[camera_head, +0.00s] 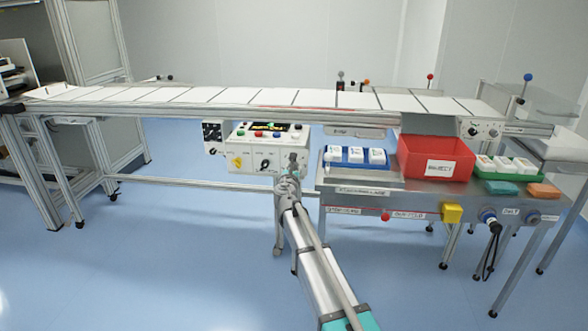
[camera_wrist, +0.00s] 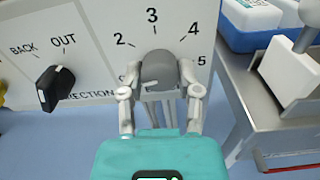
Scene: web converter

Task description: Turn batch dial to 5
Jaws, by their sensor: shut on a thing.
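The batch dial (camera_wrist: 158,68) is a grey round knob on the white panel. The numbers 2, 3, 4 and 5 run around it from upper left to right; a mark at its left is partly hidden. My gripper (camera_wrist: 159,84) is shut on the dial, with one finger at its left side and one at its right. I cannot tell clearly which number the dial points to. In the head view my gripper (camera_head: 291,168) is at the right part of the control box (camera_head: 240,160), and my arm and gripper hide the dial.
A black direction knob (camera_wrist: 55,88), marked BACK and OUT, is left of the dial. A steel bench (camera_head: 360,185) stands close on the right, with a blue tray (camera_head: 350,164) and a red bin (camera_head: 420,150). The conveyor (camera_head: 230,107) runs above and behind the box.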

